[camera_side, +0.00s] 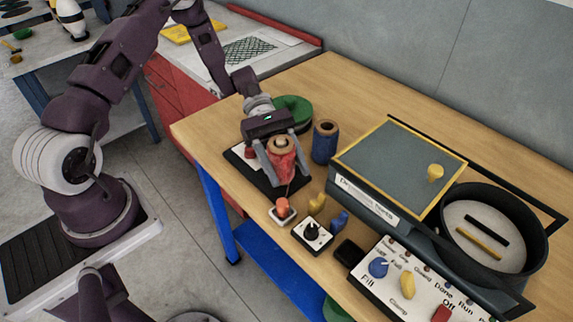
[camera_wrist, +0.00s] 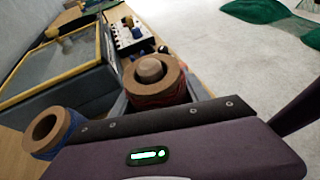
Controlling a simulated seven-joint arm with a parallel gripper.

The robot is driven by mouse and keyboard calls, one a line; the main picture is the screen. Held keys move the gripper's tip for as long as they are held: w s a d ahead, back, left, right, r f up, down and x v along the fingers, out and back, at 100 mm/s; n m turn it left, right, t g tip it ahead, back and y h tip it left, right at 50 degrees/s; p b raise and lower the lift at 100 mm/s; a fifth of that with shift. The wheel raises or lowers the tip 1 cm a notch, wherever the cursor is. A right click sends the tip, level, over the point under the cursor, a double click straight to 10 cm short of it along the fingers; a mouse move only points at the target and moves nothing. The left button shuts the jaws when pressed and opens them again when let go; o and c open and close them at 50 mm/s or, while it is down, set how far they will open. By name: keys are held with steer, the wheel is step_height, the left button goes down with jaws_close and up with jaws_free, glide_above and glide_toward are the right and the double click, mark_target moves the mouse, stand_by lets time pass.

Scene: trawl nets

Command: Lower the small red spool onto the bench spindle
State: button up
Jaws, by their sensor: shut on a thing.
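The small red spool (camera_side: 284,164) is upright between the two fingers of my gripper (camera_side: 281,170), which is shut on it, over the black base plate (camera_side: 243,165) on the bench. In the wrist view the spool (camera_wrist: 157,98) shows its tan top rim, with a rounded tan peg-like tip in its hole. That tip looks like the top of the bench spindle (camera_wrist: 149,69). The lower spindle is hidden by the spool and fingers. I cannot tell whether the spool's underside touches the plate or is a little above it.
A blue spool (camera_side: 325,143) stands just right of my gripper, and a green spool (camera_side: 292,109) lies behind it. A switch box with a red button (camera_side: 283,211) and a black-knob box (camera_side: 312,235) sit in front. A grey yellow-edged case (camera_side: 400,160) and a round black tray (camera_side: 535,238) fill the right.

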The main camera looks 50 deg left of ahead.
mark_target(273, 139)
steer(key=o, duration=1.6)
steer(key=shift+c, duration=0.2)
steer(key=shift+a, duration=0.1)
steer(key=v, duration=0.7)
steer(key=shift+r, duration=0.1)
